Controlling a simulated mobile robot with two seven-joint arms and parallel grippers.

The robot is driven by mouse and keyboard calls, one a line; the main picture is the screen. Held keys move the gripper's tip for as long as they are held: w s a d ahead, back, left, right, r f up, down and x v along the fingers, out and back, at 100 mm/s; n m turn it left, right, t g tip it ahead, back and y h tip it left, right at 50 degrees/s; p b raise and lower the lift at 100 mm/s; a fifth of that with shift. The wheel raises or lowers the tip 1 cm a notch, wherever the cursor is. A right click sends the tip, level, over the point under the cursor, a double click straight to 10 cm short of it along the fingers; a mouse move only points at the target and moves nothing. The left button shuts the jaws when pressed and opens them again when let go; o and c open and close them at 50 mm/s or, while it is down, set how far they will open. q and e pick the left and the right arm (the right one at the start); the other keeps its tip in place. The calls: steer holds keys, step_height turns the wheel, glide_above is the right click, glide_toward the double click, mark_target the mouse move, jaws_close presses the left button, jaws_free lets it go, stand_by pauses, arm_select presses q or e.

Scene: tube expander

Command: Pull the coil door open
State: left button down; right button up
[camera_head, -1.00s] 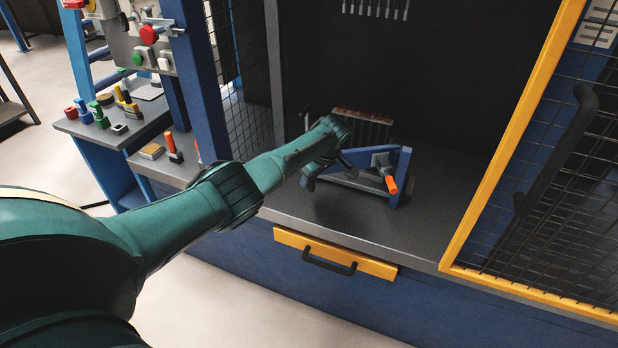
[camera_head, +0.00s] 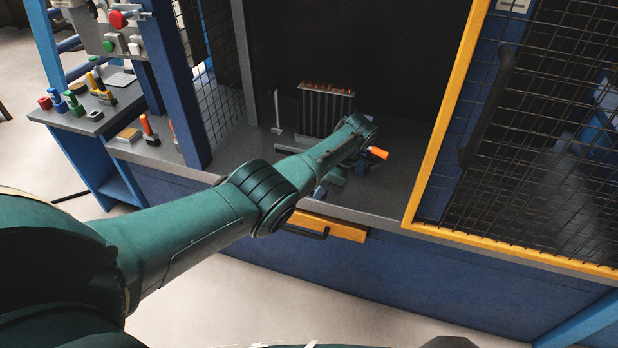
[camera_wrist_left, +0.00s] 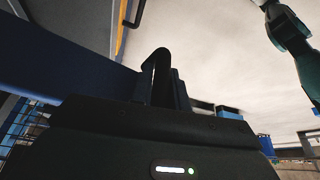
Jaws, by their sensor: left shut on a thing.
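The copper-topped finned coil (camera_head: 326,108) stands upright on the grey bench inside the cabinet. In front of it is the blue coil door, mostly hidden behind my left arm; a blue end of it (camera_head: 320,192) shows near the bench's front edge. An orange-tipped lever (camera_head: 377,152) sticks out just right of my wrist. My left gripper (camera_head: 332,178) is at the door, low over the bench, its jaws largely hidden. In the left wrist view a black upright handle (camera_wrist_left: 161,78) rises at the jaws, which are shut on it. My right gripper is out of view.
The yellow-framed mesh door (camera_head: 440,130) stands to the right, the blue cabinet post (camera_head: 180,85) to the left. A thin pale upright plate (camera_head: 277,110) stands left of the coil.

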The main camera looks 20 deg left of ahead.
arm_select(q)
steer(key=shift+s+d+f, duration=0.1)
steer(key=shift+s+d, duration=0.05)
steer(key=shift+d, duration=0.35)
steer(key=shift+s+d+f, duration=0.1)
steer(key=shift+s+d, duration=0.05)
steer(key=shift+d, duration=0.35)
steer(key=c, duration=1.4)
jaws_free()
steer(key=shift+r, duration=0.1)
steer(key=shift+o, duration=0.2)
steer(key=v, duration=1.3)
steer(key=shift+w+d+p, duration=0.1)
steer(key=shift+w+p, duration=0.05)
steer(key=shift+p, duration=0.15)
